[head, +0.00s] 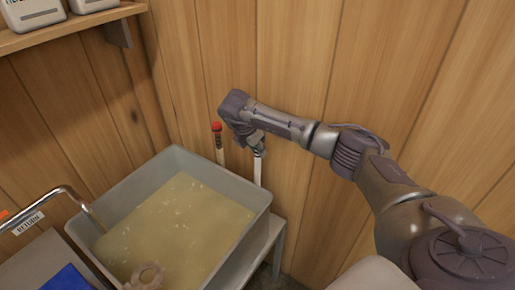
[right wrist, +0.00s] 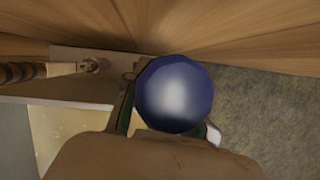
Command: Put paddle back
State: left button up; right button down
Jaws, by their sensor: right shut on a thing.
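My right gripper (head: 256,145) points down by the wooden wall, behind the far right corner of the pan. It is shut on the paddle, whose pale shaft (head: 258,169) hangs below the fingers, roughly upright. In the right wrist view the paddle's round blue knob (right wrist: 174,93) sits between the fingers. The paddle's lower end is hidden behind the pan. A second stick with a red top (head: 216,127) stands to the left of my gripper, apart from it. My left gripper is not in view.
The grey pan (head: 262,208) holds yellowish liquid and stands on a pale stand (head: 262,244). A bent metal pipe (head: 62,189) with a RETURN label reaches the pan from the left. A tan ring-shaped thing (head: 149,272) is at the near rim. A shelf (head: 75,27) is upper left.

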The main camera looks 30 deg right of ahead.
jog(key=shift+f, duration=0.3)
jog(key=c, duration=0.9)
grip_release()
jog(key=shift+o, duration=0.3)
jog(key=o, duration=0.6)
jog(key=shift+r, duration=0.15)
